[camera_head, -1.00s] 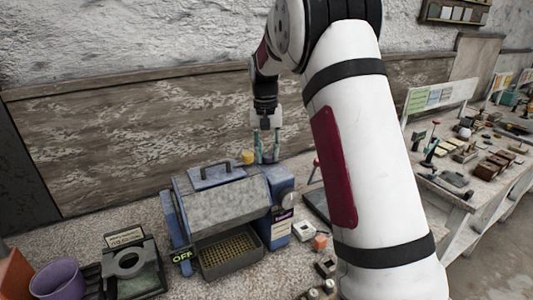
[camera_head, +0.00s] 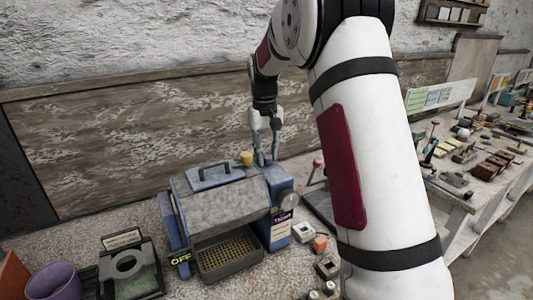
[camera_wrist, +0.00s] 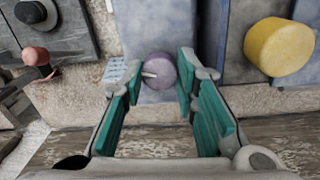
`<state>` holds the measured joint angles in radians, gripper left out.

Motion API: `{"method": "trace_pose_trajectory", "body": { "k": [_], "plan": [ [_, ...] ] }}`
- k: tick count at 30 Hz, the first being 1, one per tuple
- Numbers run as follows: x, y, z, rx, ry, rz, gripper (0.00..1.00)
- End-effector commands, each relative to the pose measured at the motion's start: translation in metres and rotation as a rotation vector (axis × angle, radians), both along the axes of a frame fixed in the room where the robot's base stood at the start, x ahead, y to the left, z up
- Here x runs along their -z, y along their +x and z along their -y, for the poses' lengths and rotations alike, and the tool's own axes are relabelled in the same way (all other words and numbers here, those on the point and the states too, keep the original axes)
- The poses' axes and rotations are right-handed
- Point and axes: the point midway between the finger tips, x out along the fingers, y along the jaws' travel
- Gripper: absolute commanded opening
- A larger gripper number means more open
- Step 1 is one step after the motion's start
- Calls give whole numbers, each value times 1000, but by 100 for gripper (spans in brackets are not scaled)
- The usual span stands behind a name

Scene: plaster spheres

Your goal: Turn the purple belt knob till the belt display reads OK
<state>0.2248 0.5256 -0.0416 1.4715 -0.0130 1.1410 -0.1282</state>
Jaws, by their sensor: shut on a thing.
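The purple belt knob (camera_wrist: 160,72) with a pale pointer mark stands on top of the blue machine (camera_head: 281,178), at its right end. In the wrist view it sits between the teal finger pads of my gripper (camera_wrist: 158,88). My gripper is shut on it; it also shows in the head view (camera_head: 267,160), pointing down at the machine's back right. In the head view the knob is largely hidden by the fingers. A small dark display (camera_head: 282,216) with pinkish lettering is on the machine's front right; its word is too small to read surely.
A yellow knob (camera_wrist: 279,46) stands beside the purple one. A green "OFF" sign (camera_head: 180,258) is at the machine's front left. A tray (camera_head: 228,258) sits below the drum. A red-topped lever (camera_head: 317,165) stands to the right. A wooden-panelled wall is close behind.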

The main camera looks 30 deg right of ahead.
Motion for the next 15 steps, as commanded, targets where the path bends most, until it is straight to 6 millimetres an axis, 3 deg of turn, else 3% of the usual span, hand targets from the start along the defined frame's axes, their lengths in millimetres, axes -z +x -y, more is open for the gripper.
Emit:
{"method": "trace_pose_trajectory", "body": {
  "k": [5,6,8,15],
  "plan": [
    [-1,1,-1,0,1,3,0],
    [-1,1,-1,0,1,3,32],
    [-1,1,-1,0,1,3,45],
    [0,0,0,1,0,1,48]
  ]
}}
